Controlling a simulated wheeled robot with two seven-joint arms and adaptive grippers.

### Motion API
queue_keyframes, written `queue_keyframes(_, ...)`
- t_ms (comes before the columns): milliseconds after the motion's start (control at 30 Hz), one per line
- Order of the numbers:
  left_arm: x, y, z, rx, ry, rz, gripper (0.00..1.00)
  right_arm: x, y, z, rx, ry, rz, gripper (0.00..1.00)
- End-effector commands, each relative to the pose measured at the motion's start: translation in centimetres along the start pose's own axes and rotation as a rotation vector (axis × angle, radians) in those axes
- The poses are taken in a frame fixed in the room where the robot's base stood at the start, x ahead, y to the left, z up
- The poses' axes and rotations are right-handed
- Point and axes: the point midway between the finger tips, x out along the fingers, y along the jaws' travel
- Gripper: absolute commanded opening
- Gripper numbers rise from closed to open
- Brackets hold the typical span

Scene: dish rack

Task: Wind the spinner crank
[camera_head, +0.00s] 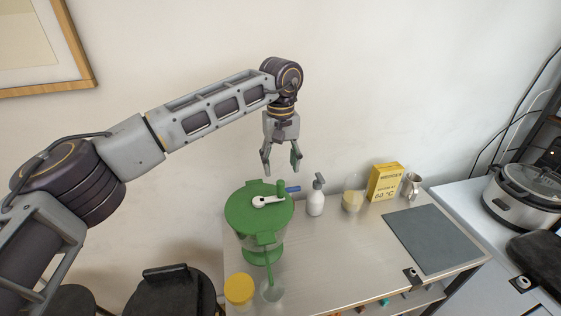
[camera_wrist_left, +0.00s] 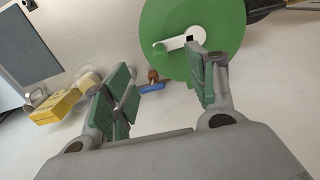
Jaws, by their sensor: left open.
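The spinner (camera_head: 240,212) has a round green lid and stands at the left end of the steel counter. Its white crank arm (camera_head: 266,202) lies across the lid, with a green upright knob (camera_head: 281,188) at its outer end. The spinner lid (camera_wrist_left: 165,22) and the white crank (camera_wrist_left: 172,43) also show in the left wrist view. My left gripper (camera_head: 281,168) is open and empty, above and behind the lid, fingers pointing down. In the wrist view its right finger overlaps the lid's edge near the crank. My right gripper is not in view.
A white spray bottle (camera_head: 316,200), a beige-filled glass (camera_head: 352,198), a yellow box (camera_head: 385,182) and a metal jigger (camera_head: 412,184) stand along the back. A yellow-lidded jar (camera_head: 239,289) is in front. A grey mat (camera_head: 432,240) lies right; bare counter lies between.

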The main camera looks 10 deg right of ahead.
Motion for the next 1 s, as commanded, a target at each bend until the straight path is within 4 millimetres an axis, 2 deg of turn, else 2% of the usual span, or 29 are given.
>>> queue_keyframes(1000, 7.2, 0.0, 0.0, 0.000, -0.001, 0.000, 0.57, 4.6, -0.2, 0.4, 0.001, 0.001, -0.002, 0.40)
